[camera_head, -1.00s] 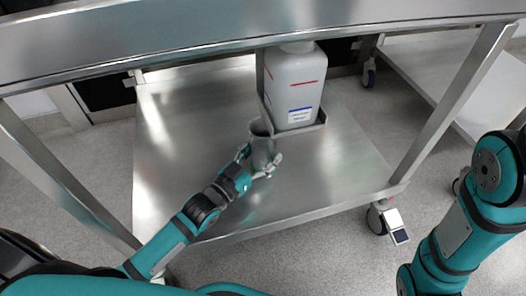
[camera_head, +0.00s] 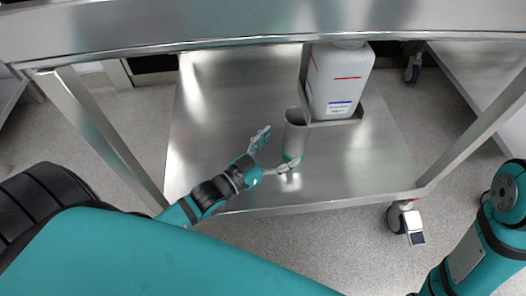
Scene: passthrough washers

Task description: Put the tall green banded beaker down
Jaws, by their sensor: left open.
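The tall beaker (camera_head: 294,136) is a grey metal cylinder with a green band near its base. It stands upright on the lower steel shelf (camera_head: 215,115) of a cart, just left of a bracket that holds a white bottle. My left gripper (camera_head: 276,150) is open to the left and front of the beaker, its fingers spread. One finger reaches near the beaker's green base; I cannot tell whether it touches. My right arm shows at the right edge, but its gripper is out of view.
The white bottle (camera_head: 340,80), with red and blue marks, sits in a metal bracket (camera_head: 333,123) beside the beaker. A cart leg (camera_head: 100,135) stands at left. The lower shelf is clear left of the beaker.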

